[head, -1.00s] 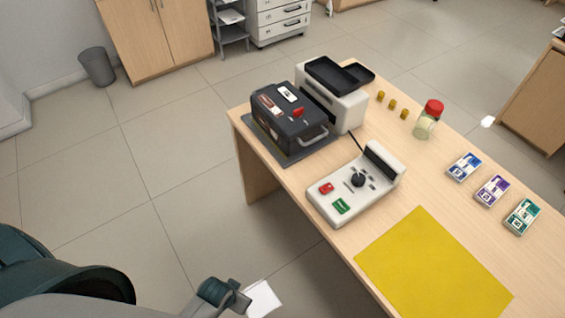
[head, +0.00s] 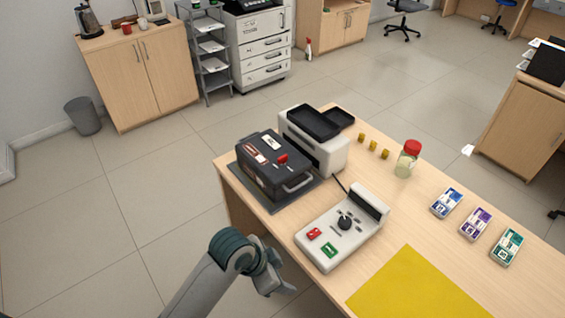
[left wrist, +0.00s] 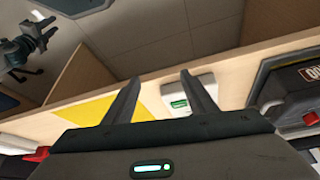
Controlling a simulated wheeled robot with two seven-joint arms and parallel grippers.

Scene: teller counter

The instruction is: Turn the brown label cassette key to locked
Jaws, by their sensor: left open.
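The dark label cassette (head: 262,180) sits on a grey mat (head: 306,184) at the desk's left end. Its top carries a brownish label (head: 252,153), a white label (head: 271,142) and a red key (head: 282,159). The key's exact setting is too small to tell. My left gripper (head: 272,284) is open and empty, in front of the desk edge, apart from the cassette. In the left wrist view the open fingers (left wrist: 160,85) show, with part of the cassette (left wrist: 272,92) at the right. What looks like my right gripper (left wrist: 38,40) shows at the top left.
A white control unit (head: 322,238) with a dark knob, red and green buttons stands right of the cassette. Behind is a white machine (head: 328,155) with black trays. A yellow mat (head: 415,290), a red-lidded jar (head: 405,163) and small boxes (head: 475,224) lie farther right.

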